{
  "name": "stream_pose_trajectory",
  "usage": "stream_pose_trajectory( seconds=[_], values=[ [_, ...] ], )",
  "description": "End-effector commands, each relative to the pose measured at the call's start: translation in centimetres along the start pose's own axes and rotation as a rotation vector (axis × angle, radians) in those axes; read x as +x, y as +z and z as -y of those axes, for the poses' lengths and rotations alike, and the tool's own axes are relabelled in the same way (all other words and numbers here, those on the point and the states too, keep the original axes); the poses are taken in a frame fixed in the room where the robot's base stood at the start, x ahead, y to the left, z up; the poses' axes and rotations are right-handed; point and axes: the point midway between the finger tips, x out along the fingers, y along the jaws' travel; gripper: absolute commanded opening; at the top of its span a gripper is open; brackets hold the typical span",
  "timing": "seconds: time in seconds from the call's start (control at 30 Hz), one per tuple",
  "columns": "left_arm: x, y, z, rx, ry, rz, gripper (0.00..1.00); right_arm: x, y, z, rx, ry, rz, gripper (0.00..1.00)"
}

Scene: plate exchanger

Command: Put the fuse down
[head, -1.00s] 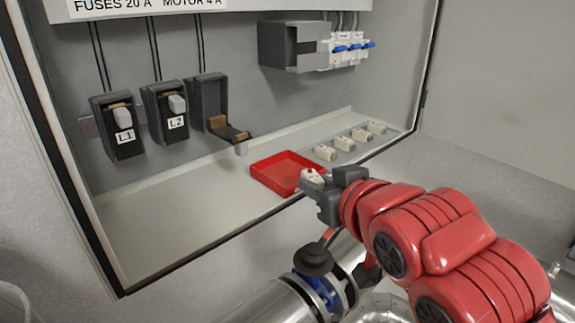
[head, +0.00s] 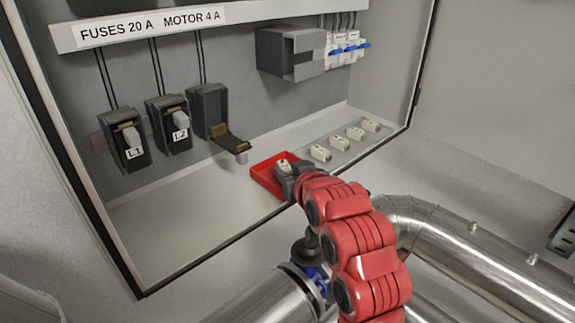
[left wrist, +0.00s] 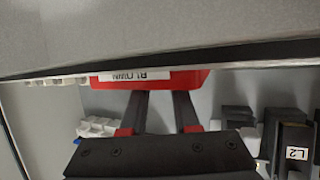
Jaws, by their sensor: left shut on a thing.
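My left gripper (head: 287,170) is over the red tray (head: 257,177) on the cabinet floor and is shut on a small white fuse (head: 283,163). In the head view the fuse is at the tray's inside; I cannot tell whether it touches the tray bottom. In the left wrist view, the tray (left wrist: 195,80) shows a "BLOWN" label upside down. There the gripper's fingers (left wrist: 160,98) run up behind the tray's front wall, so their tips and the fuse are hidden. My right gripper is not in view.
Several white fuses (head: 320,153) lie in a row right of the tray. The cabinet's front lip (head: 215,243) runs below. The cabinet floor at left is clear.

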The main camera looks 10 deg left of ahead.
Motion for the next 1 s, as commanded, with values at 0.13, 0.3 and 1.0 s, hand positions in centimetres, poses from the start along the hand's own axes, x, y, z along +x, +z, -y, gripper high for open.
stream_pose_trajectory(
  seconds=[0.13, 0.3, 1.0],
  values=[
    [0.1, 0.2, 0.0, -0.001, 0.000, -0.004, 0.00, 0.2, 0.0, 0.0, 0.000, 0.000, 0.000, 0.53],
    [0.1, 0.3, 0.0, -0.001, 0.000, -0.004, 0.00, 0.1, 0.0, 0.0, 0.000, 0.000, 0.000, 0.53],
    [0.6, 2.1, -0.1, 0.011, 0.000, 0.017, 0.42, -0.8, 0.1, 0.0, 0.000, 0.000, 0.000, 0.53]
  ],
)
